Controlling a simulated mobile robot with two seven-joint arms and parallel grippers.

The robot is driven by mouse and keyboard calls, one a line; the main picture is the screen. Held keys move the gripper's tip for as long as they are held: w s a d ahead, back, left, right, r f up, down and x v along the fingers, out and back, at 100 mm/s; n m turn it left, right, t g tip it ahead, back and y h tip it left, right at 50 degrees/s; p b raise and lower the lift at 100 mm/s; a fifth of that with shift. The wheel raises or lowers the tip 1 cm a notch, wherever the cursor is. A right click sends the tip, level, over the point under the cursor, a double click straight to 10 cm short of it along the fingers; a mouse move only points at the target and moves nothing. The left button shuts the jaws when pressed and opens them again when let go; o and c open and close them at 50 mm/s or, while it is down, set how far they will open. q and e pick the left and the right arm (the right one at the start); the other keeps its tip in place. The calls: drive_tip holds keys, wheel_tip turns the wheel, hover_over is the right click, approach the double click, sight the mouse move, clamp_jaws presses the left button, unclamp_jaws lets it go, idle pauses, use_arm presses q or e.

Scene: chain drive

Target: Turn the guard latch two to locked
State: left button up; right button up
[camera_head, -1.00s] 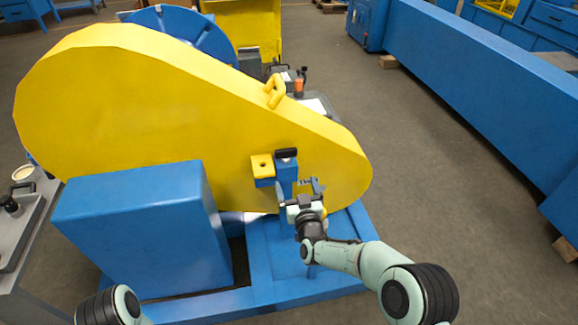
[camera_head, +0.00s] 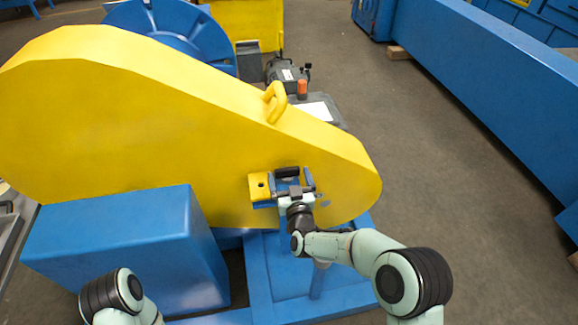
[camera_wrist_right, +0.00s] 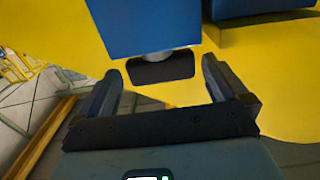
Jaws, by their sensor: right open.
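The yellow chain guard (camera_head: 150,120) fills the left and middle of the head view. On its face sits a latch with a black handle (camera_head: 287,172) on a blue block, next to a yellow lug (camera_head: 260,187). My right gripper (camera_head: 294,187) is open in front of the latch and partly covers it. In the right wrist view the black handle (camera_wrist_right: 160,69) lies across the gap between the open fingertips, below a blue block (camera_wrist_right: 145,25); I cannot tell whether they touch. My left gripper is out of view; only part of that arm shows.
A blue box housing (camera_head: 125,250) stands in front of the guard at lower left. A yellow lifting loop (camera_head: 274,102) sticks up from the guard's top edge. A long blue beam (camera_head: 480,85) lies at right, with clear floor (camera_head: 420,160) between.

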drive_tip(key=shift+w, duration=0.2)
drive_tip(key=shift+s+r, duration=0.1)
drive_tip(key=shift+s, duration=0.05)
drive_tip(key=shift+c, duration=0.3)
drive_tip(key=c, duration=0.9)
